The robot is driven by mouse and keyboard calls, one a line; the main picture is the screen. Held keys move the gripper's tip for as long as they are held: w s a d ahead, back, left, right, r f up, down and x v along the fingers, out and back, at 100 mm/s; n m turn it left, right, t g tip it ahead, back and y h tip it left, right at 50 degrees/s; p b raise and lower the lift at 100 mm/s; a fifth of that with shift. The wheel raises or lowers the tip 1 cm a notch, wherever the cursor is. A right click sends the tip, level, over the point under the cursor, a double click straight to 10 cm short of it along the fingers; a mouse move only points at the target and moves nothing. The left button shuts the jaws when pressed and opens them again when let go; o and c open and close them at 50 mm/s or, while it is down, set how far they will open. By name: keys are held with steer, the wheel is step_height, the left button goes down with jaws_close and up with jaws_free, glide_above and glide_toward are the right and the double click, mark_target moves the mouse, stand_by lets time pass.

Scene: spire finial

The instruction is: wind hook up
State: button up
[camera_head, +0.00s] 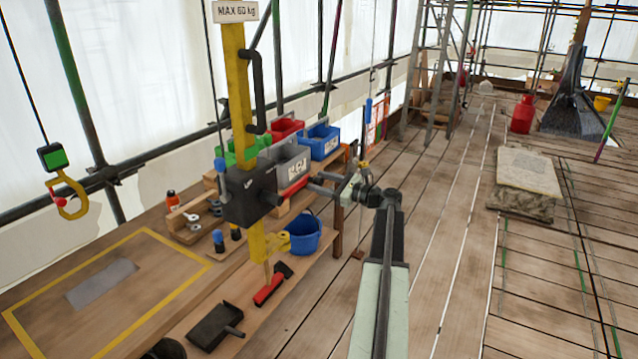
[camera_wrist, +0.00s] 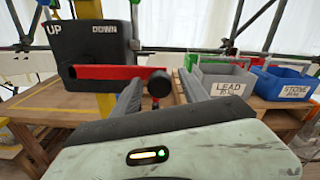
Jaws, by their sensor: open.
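The winch box (camera_head: 250,192) is dark and fixed to a yellow post; the wrist view shows it (camera_wrist: 95,48) marked UP and DOWN. Its red crank arm (camera_wrist: 105,72) points right and ends in a black knob (camera_wrist: 159,84). The red arm also shows in the head view (camera_head: 293,187). My gripper (camera_head: 320,184) is open at the crank's end. In the wrist view its fingers (camera_wrist: 160,76) stand on either side of the knob, with gaps visible. The yellow hook (camera_head: 70,200) hangs from a cable below a green-faced block (camera_head: 53,157), at the left.
Bins stand behind the winch: grey LEAD (camera_wrist: 220,80), blue STONE (camera_wrist: 284,84), red (camera_head: 285,130) and green (camera_head: 243,148). A red brush (camera_head: 270,286) and dustpan (camera_head: 215,326) lie on the low shelf. The plank floor at right is mostly clear.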

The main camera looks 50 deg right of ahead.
jaws_close()
stand_by(1.4)
